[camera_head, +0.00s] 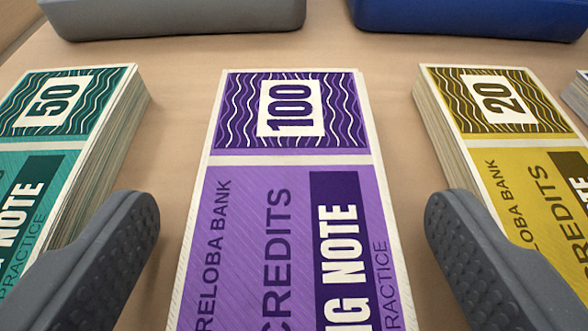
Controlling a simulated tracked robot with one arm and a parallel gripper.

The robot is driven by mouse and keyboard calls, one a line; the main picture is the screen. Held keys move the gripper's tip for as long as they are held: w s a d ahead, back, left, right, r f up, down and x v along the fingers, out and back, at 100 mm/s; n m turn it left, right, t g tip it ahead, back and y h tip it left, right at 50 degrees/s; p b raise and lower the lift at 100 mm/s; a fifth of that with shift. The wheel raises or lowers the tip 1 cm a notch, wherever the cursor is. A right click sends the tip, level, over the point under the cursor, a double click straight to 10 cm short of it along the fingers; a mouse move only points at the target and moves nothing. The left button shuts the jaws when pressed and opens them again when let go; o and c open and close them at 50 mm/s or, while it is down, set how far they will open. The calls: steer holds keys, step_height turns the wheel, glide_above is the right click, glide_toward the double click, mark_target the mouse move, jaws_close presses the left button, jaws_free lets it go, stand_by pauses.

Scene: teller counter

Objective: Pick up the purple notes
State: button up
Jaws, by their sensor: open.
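The purple notes (250,190) lie as a stack on the counter in the middle of the view, marked 100, with the long side running away from me. The near end of the stack is cut off by the bottom edge. My gripper (290,225) is open, with one grey padded finger on each side of the purple notes. Counter shows between each finger and the stack, and neither finger touches it.
A teal stack marked 50 (65,140) lies close by the left finger, and a yellow stack marked 20 (510,150) by the right finger. A grey container (180,15) and a blue container (465,15) stand at the back. Another stack edge (577,95) shows at far right.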

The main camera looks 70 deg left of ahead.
steer(key=c, duration=1.1)
steer(key=shift+r, duration=0.15)
